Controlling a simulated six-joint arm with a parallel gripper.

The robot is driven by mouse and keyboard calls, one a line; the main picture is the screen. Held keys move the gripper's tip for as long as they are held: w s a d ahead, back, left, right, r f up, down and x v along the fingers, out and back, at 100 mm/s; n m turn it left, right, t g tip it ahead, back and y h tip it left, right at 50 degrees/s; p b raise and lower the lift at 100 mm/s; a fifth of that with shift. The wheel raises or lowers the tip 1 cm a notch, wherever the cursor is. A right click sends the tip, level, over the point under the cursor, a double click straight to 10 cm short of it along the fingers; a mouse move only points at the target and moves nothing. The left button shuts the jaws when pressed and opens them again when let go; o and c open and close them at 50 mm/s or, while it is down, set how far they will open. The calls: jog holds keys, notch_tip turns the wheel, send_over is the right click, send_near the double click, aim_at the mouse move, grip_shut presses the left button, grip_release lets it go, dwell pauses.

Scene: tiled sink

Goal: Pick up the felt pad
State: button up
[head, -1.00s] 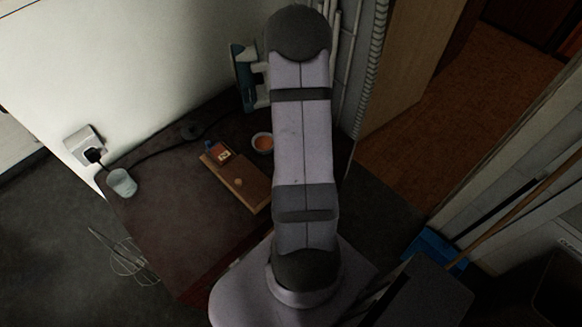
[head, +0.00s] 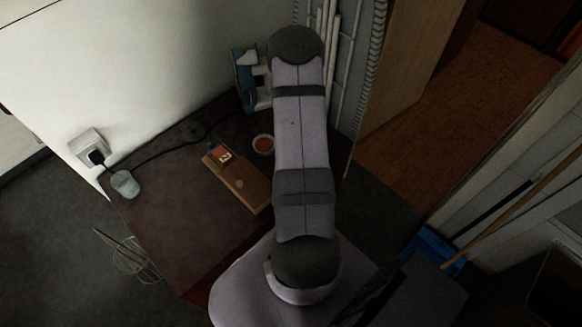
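I cannot clearly identify the felt pad. A wooden board (head: 257,196) lies on the dark table, left of my arm. A small orange-red piece with a pale mark (head: 225,157) sits at the board's far end. A small round tan piece (head: 240,184) lies near the board's middle. Either is too small to name as the pad. My arm stands upright across the middle of the head view, and my gripper does not show. Part of the table behind the arm is hidden.
A pale cup (head: 125,184) stands at the table's left edge, near a cable and wall socket (head: 90,146). A blue-and-white appliance (head: 246,76) stands at the back. The table's left front (head: 185,215) is clear.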

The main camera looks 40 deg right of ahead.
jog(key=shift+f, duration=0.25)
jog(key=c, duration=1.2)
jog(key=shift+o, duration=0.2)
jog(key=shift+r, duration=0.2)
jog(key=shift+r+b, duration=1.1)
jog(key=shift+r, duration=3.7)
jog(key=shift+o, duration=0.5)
